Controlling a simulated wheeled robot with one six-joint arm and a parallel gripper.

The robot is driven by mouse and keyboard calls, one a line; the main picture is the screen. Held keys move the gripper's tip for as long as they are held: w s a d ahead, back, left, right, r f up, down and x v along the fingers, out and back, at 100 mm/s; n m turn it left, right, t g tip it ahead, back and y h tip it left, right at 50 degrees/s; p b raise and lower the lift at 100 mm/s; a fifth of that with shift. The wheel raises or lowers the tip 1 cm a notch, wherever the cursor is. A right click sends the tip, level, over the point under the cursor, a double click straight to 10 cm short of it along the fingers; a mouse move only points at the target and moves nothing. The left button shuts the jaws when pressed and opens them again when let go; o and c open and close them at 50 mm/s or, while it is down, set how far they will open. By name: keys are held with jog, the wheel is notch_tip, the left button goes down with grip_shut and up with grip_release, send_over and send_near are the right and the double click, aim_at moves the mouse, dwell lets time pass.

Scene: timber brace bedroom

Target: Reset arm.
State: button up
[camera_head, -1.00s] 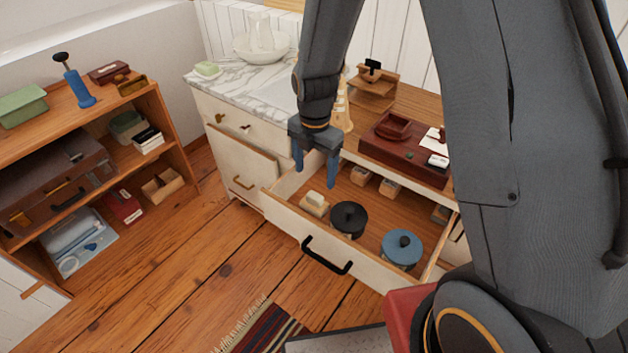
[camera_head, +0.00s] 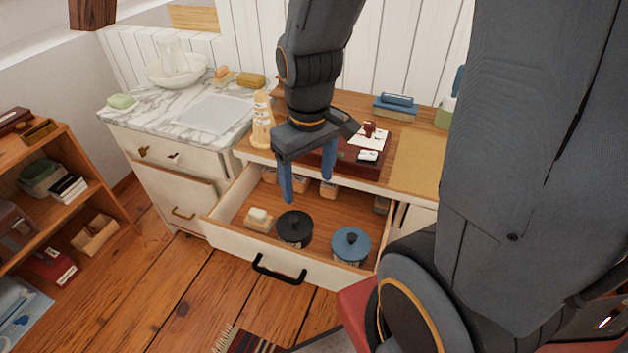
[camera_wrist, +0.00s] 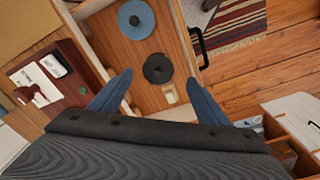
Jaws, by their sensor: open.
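My gripper (camera_head: 308,190) is open and empty, its two blue fingers pointing down above the open drawer (camera_head: 340,211). In the wrist view my gripper (camera_wrist: 162,92) shows its fingers spread apart with nothing between them. The drawer holds a round black lidded pot (camera_head: 294,230), a blue lidded pot (camera_head: 350,246) and a small block with a pale top (camera_head: 259,219). In the wrist view the blue pot (camera_wrist: 136,20) and black pot (camera_wrist: 158,69) lie beyond the fingers. My arm hides part of the counter behind it.
A marble-topped washstand (camera_head: 160,118) with a white bowl (camera_head: 175,70) stands at left. A low shelf (camera_head: 90,190) is at far left. A dark red box (camera_head: 355,160) sits on the wooden top behind the drawer. Wooden floor (camera_head: 170,290) is open in front.

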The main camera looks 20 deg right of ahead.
jog(key=m, duration=0.1)
jog(key=s+m, duration=0.2)
jog(key=shift+d+r, duration=0.25)
jog(key=shift+r, duration=0.05)
dwell(1.1)
